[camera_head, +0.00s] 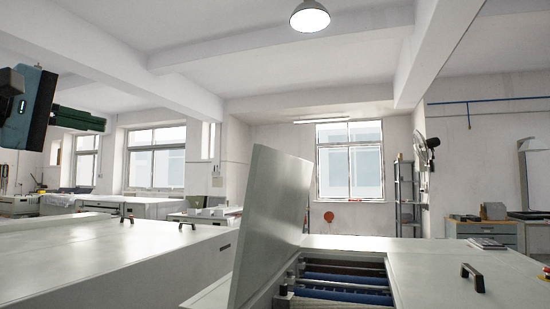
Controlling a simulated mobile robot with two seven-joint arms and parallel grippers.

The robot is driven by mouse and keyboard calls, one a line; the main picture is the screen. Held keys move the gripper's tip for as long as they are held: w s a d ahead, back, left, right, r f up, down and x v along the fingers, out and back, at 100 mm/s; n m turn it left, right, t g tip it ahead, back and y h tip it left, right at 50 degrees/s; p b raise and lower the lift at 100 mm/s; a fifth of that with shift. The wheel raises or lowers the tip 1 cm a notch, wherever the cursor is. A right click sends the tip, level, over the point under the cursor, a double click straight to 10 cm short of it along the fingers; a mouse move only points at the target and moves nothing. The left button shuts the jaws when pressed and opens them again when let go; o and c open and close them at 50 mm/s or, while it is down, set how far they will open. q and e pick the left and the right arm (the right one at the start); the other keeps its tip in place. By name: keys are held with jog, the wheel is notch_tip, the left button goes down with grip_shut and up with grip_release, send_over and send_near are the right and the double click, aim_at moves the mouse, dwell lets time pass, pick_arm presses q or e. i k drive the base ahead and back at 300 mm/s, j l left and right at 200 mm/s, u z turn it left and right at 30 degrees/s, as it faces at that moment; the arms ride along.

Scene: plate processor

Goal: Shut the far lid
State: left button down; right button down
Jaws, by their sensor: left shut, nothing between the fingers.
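A flat grey lid (270,215) stands raised, slightly tilted, at the centre of the view. It is hinged beside an open bay of a white-grey machine. Blue and dark rollers (345,280) show inside the bay. My left gripper (97,121), with dark green fingers beside a teal and black housing, is at the upper left edge. It is shut and empty, high and well to the left of the lid, not touching it. My right gripper is not in view.
A flat machine cover (460,262) with a black handle (473,277) lies right of the bay. Another wide grey cover (110,255) with small black handles fills the left. A shelf rack (405,205) and wall fan (427,150) stand behind. Air around the raised lid looks clear.

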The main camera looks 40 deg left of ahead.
aim_at(277, 190)
jog(key=i+j, duration=0.1)
jog(key=i, duration=0.95)
